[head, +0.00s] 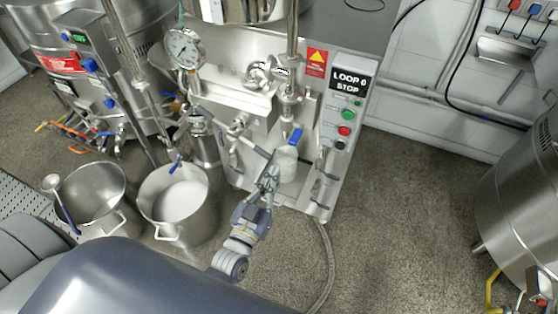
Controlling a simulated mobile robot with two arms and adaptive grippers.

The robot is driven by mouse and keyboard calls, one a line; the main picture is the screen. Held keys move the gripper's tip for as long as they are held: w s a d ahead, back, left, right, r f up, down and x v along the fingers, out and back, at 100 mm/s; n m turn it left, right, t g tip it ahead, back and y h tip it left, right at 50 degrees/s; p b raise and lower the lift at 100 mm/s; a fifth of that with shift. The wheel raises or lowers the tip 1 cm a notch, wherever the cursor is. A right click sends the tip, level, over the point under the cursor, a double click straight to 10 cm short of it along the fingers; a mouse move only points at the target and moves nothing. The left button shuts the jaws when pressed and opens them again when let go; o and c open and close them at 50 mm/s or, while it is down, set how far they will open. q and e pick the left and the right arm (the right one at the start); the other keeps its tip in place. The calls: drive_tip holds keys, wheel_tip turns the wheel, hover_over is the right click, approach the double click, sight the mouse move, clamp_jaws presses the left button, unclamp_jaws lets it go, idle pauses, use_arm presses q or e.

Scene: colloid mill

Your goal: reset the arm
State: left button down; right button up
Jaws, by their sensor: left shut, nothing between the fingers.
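My left gripper (270,178) is in the middle of the head view, its arm rising from the lower edge. Its fingers are shut and empty. The fingertips overlap the lower left of a small whitish cup (287,165) under the blue-handled valve (296,137) of the mill; I cannot tell whether they touch it. The mill's steel front panel (328,186) stands behind the gripper. My right gripper is not in view.
Two steel pots stand on the floor at left, one empty-looking (92,190), one with whitish contents (180,200). A button panel (347,115) is right of the valve. A hose (328,262) lies on the floor. Clear floor (410,210) extends right toward a steel tank (525,195).

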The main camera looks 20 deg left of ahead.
use_arm(q)
drive_tip(key=s+f+m+g, duration=0.1)
drive_tip(key=s+f+g, duration=0.25)
drive_tip(key=f, duration=0.65)
drive_tip(key=s+d+f+g+h, duration=0.1)
drive_tip(key=s+f+g, duration=0.25)
drive_tip(key=f, duration=0.65)
drive_tip(key=s+f+m+g, duration=0.15)
drive_tip(key=s+f, duration=0.25)
drive_tip(key=f, duration=0.6)
drive_tip(key=s+a+f+g, duration=0.2)
drive_tip(key=s+f, duration=0.3)
drive_tip(key=s, duration=0.4)
drive_tip(key=s+a+f+g+y, duration=0.1)
drive_tip(key=s+f+g, duration=0.3)
drive_tip(key=s, duration=0.5)
drive_tip(key=s+a+f+g, duration=0.3)
drive_tip(key=s+f+g, duration=0.1)
drive_tip(key=s+f, duration=0.3)
drive_tip(key=s, duration=0.2)
drive_tip(key=shift+s+f+y, duration=0.2)
drive_tip(key=shift+s+y, duration=0.1)
drive_tip(key=shift+s, duration=0.05)
drive_tip(key=shift+n, duration=0.25)
